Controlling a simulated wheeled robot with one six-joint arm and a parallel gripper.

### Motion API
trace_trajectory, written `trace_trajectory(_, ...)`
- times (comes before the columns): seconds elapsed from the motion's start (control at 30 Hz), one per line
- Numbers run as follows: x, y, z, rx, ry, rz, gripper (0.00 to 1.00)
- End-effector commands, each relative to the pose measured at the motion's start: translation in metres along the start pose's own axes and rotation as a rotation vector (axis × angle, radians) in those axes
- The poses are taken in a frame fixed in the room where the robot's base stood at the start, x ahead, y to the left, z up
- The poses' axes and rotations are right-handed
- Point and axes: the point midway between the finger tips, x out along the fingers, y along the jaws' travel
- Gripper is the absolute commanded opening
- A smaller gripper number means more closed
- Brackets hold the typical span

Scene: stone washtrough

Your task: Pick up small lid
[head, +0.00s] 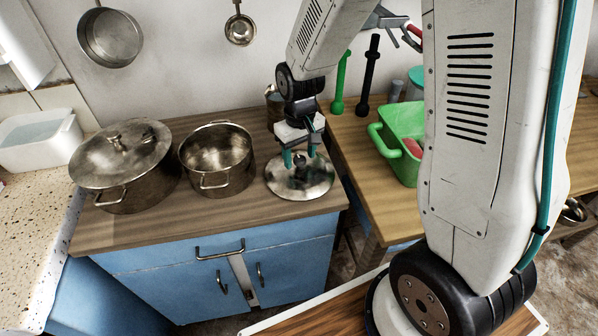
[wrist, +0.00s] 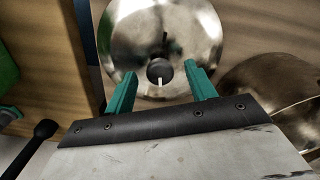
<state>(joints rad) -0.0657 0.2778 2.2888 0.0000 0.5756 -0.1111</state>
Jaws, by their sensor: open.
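The small lid (head: 300,186) is a round, shiny metal disc lying on the wooden counter at its right end, beside the small pot. In the wrist view the lid (wrist: 205,38) shows a dark round knob (wrist: 160,70) at its middle. My gripper (head: 300,160) is above the lid with its teal fingers pointing down. In the wrist view the gripper (wrist: 158,82) is open, with one finger on each side of the knob. I cannot tell whether the fingers touch the lid. The gripper hides part of the knob in the head view.
An open small pot (head: 217,160) stands left of the lid, and a large lidded pot (head: 122,165) stands further left. A metal container (head: 273,104) is behind my gripper. A green basin (head: 397,135) sits on the table to the right. The blue cabinet (head: 215,270) is below.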

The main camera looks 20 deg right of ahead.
Motion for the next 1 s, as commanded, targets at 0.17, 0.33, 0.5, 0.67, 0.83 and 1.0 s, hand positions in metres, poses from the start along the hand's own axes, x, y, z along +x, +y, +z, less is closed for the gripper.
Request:
trace_trajectory(0.17,0.018,0.0,0.0,0.0,-0.001,0.0,0.55)
trace_trajectory(0.33,0.019,0.0,0.0,0.001,0.001,0.0,0.55)
trace_trajectory(0.5,0.019,0.001,0.0,0.001,0.001,0.0,0.28)
trace_trajectory(0.67,0.018,0.0,0.0,0.001,0.001,0.0,0.02)
trace_trajectory(0.83,0.018,0.0,0.0,0.001,0.001,0.0,0.02)
trace_trajectory(1.0,0.01,0.0,-0.001,0.0,0.003,0.0,0.02)
